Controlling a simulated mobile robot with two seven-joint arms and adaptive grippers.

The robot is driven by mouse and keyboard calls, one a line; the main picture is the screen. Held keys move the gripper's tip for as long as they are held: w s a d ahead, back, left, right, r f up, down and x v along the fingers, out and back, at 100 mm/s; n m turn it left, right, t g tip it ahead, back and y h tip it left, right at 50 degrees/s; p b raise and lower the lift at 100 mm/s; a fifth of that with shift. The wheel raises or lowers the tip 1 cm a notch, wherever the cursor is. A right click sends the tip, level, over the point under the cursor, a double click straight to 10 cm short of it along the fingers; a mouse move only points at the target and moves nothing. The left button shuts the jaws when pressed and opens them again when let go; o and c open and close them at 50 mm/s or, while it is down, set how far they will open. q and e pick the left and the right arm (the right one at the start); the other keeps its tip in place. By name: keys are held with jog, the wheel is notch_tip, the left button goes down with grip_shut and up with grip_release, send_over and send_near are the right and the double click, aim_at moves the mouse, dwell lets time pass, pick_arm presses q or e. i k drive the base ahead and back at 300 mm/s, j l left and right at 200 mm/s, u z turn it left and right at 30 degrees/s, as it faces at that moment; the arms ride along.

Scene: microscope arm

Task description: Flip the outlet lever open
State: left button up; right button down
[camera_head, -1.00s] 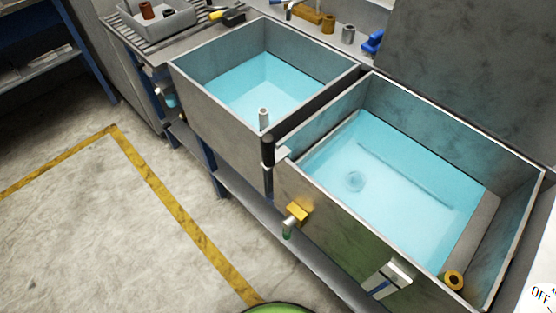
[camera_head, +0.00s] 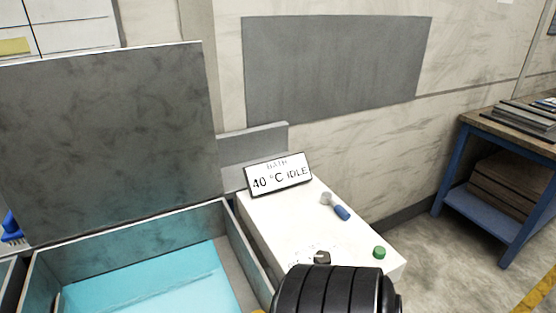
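The outlet lever is not in view now. The tank with blue liquid (camera_head: 150,285) shows only in part at the lower left, and its front wall is out of view. No gripper fingers show. A black ribbed round part at the bottom centre covers the near part of the white control box; I cannot tell whether it belongs to my arm.
A grey upright panel (camera_head: 110,140) stands behind the tank. A blue-framed bench (camera_head: 505,170) stands at right, with open floor before it.

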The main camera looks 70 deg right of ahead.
aim_at(325, 199)
jog(key=z, duration=2.7)
